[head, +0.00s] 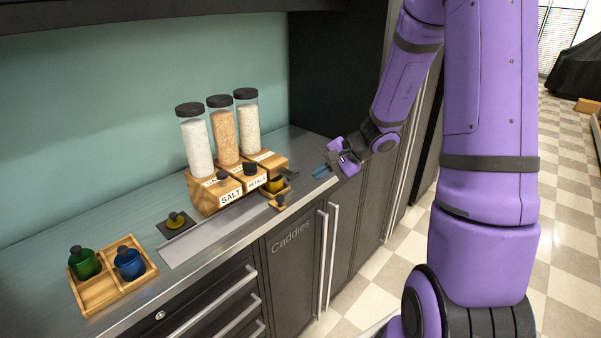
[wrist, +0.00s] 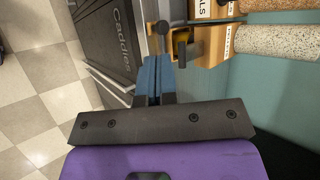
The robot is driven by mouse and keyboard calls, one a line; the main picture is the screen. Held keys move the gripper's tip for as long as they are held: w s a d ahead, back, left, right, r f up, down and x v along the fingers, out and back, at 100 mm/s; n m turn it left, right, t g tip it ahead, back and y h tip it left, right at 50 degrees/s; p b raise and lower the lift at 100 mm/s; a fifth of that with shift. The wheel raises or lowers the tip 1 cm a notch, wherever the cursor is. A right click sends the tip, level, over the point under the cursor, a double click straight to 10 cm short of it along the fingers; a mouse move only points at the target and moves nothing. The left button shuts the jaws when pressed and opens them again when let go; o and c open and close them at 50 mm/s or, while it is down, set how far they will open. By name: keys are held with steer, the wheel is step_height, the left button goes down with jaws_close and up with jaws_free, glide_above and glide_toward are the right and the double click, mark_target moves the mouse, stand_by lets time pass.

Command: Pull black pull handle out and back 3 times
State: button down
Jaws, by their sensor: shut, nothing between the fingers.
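A wooden dispenser (head: 205,193) with three clear tubes stands on the counter, with black pull handles on its front. One black pull handle (head: 222,177) is above the SALT label, another black handle (head: 250,169) is beside PETALS, and a dark handle-like piece (head: 289,173) sticks out at the right end. I cannot tell which is meant. My gripper (head: 322,172) has blue fingers, shut and empty, right of the dispenser and apart from it. In the wrist view the fingers (wrist: 153,66) lie together below a black knob (wrist: 162,27).
A yellow-black stopper (head: 176,219) lies on a dark pad. A wooden tray (head: 101,296) holds green (head: 84,263) and blue (head: 129,263) jars. Cabinet doors (head: 292,262) are below the counter.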

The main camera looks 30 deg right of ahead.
step_height(320, 180, up, 8)
steer(key=w+m+h, duration=0.1)
steer(key=m+h, duration=0.2)
steer(key=h, duration=0.3)
glide_toward(285, 171)
steer(key=shift+t, duration=0.3)
steer(key=shift+s+f, duration=0.15)
steer(key=shift+f, duration=3.1)
steer(key=shift+w, duration=0.3)
steer(key=shift+w+a, duration=0.2)
steer(key=shift+w, duration=0.4)
steer(key=shift+w+a, duration=0.25)
steer(key=shift+w, duration=0.55)
steer(key=shift+a, duration=0.1)
steer(key=shift+r, duration=0.1)
